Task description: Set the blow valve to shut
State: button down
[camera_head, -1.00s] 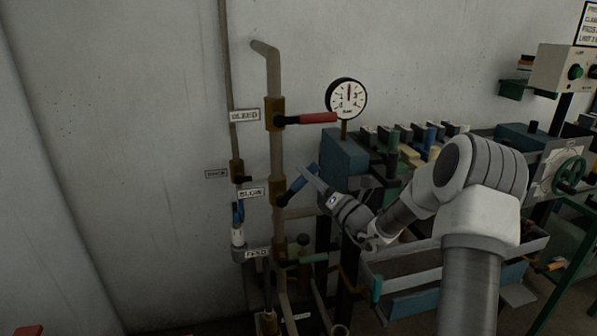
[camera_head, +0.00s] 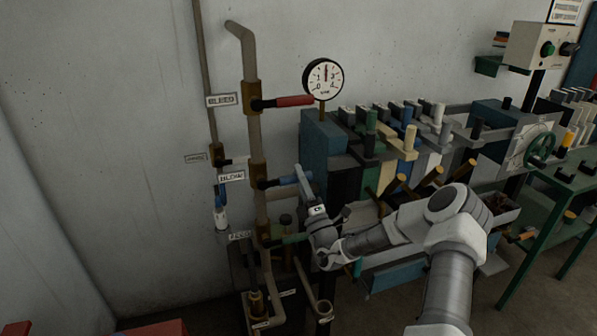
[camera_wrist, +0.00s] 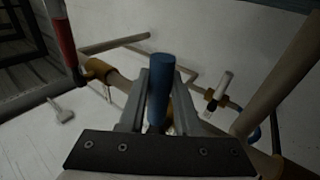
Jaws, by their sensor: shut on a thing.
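The blow valve is a brass body (camera_head: 258,176) on the vertical pipe, beside the BLOW label (camera_head: 231,177). Its blue lever (camera_head: 281,182) points right, close to level, with its outer end slightly raised. My gripper (camera_head: 301,176) is shut on the outer part of this lever. In the wrist view the blue lever (camera_wrist: 160,85) stands between the two fingers. The fingers hide part of its grip in the head view.
The bleed valve's red lever (camera_head: 293,101) is above, pointing right. The feed valve's green lever (camera_head: 290,239) is below, close to my wrist. A round gauge (camera_head: 323,78) stands upper right. A rack of coloured blocks (camera_head: 408,150) and a green table (camera_head: 570,180) are to the right.

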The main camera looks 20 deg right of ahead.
jog(key=shift+f+m+h, duration=0.3)
jog(key=shift+m+h, duration=0.1)
jog(key=shift+m, duration=0.1)
jog(key=c, duration=0.6)
grip_release()
jog(key=shift+s+f, duration=0.1)
jog(key=v, duration=1.7)
jog(key=shift+f+b, duration=0.2)
jog(key=shift+b, duration=0.2)
jog(key=shift+a, duration=0.1)
